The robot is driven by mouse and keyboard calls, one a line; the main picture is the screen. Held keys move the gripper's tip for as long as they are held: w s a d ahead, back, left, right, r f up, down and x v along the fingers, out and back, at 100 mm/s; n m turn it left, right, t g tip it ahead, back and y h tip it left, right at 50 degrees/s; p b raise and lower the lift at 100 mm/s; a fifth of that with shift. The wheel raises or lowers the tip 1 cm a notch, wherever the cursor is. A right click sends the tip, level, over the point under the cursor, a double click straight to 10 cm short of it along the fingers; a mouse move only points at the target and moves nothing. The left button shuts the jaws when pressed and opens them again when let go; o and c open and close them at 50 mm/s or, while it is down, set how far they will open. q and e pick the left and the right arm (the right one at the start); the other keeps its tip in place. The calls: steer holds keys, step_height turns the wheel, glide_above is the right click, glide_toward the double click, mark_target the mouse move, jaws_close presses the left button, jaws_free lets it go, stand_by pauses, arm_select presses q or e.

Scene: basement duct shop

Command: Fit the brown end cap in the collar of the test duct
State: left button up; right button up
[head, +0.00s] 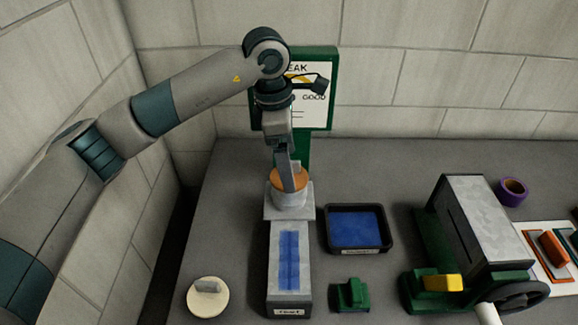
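The test duct (305,268) is a grey box duct with a blue strip on top, lying lengthwise in the middle of the bench. At its far end stands a round light-grey collar (287,200) on a square plate. The brown end cap (276,181), an orange-brown disc, is at the collar's mouth; I cannot tell whether it is seated or just above it. My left gripper (292,186) points down over the cap, its fingers at the cap's middle. They hide the cap's grip, and their gap is not visible. My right gripper is not in view.
A cream disc with a grey tab (208,300) lies left of the duct. A black tray with a blue floor (388,246) and a green block (351,295) are to its right. A grey-and-green machine (485,220) and purple ring (512,190) stand farther right. A green-framed board (325,118) stands behind.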

arm_select(q)
step_height(320, 180, up, 10)
steer(key=a+b, duration=0.1)
steer(key=b, duration=0.2)
steer(key=shift+a, duration=0.25)
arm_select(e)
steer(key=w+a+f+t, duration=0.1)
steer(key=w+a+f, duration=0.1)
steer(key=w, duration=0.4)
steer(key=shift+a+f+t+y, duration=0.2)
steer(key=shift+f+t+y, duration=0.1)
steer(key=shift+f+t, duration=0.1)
